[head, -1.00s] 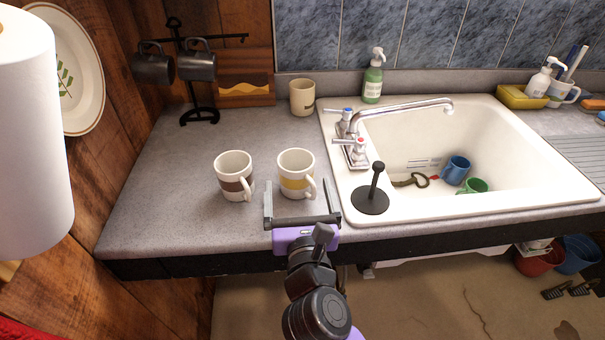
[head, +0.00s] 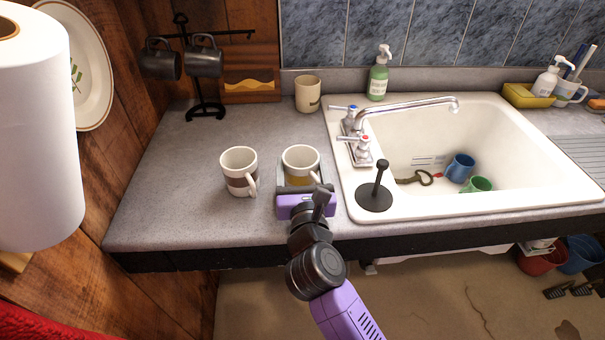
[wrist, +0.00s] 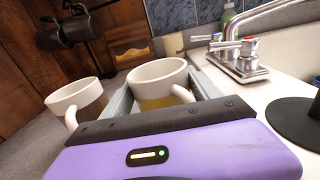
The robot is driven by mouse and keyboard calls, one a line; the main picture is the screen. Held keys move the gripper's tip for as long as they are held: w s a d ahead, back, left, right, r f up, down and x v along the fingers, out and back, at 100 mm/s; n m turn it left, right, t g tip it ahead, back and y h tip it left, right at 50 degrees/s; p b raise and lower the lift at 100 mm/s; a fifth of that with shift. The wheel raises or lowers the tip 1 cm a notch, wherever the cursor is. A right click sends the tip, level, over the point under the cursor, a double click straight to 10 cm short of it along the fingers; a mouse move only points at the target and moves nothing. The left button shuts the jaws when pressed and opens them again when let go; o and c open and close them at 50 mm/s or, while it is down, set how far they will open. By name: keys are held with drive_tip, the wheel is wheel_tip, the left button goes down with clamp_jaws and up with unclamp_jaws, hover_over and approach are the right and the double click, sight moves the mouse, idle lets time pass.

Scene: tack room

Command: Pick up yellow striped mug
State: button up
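The yellow striped mug (head: 301,161) is white with a yellow band and stands upright on the grey counter, left of the sink. It also shows in the wrist view (wrist: 157,78), with its handle toward the camera on the right. My gripper (head: 300,180) is low at the counter, with one finger on each side of this mug. The fingers look spread, with a gap at least on the mug's left side in the wrist view. The palm hides the mug's lower front. A brown striped mug (head: 239,171) stands just left of my gripper.
A black plunger-like holder (head: 374,196) stands on the sink's (head: 408,211) near left rim, right of my gripper. A black rack (head: 204,108) with dark mugs is at the back left.

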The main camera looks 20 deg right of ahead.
drive_tip(key=c, duration=1)
drive_tip(key=shift+r, duration=0.15)
